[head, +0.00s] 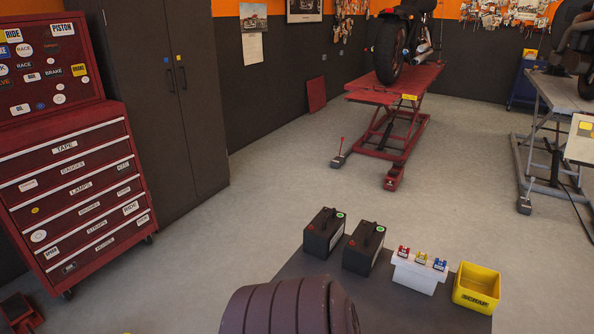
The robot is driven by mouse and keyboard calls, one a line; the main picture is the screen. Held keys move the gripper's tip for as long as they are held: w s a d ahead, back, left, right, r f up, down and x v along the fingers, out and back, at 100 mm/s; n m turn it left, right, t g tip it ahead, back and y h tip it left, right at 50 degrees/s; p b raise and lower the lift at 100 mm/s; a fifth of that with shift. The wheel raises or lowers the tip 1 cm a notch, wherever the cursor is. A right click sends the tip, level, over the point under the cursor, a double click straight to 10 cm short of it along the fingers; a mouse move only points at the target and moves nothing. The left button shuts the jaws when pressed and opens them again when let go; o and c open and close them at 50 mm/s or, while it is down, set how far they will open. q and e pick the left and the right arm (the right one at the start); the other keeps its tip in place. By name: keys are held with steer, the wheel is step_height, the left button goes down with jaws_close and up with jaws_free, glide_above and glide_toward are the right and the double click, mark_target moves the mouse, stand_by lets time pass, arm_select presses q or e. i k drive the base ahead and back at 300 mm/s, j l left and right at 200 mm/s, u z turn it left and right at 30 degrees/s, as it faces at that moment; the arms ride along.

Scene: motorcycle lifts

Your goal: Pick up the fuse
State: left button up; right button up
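Several small fuse-like pieces sit in a row on top of a white box (414,276) on a dark bench top (375,311). One is red (403,251), one is yellow (421,258) and one is blue (439,264). They are too small to make out in detail. Neither of my grippers is in view.
Two black batteries (324,233) (363,247) stand left of the white box, and a yellow bin (477,288) labelled SCRAP stands right of it. A brown ribbed rounded thing (290,306) fills the bottom centre. A red tool chest (70,180) stands left; a red motorcycle lift (394,95) stands behind.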

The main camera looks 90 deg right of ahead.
mark_target(421, 258)
steer(key=z, duration=3.65)
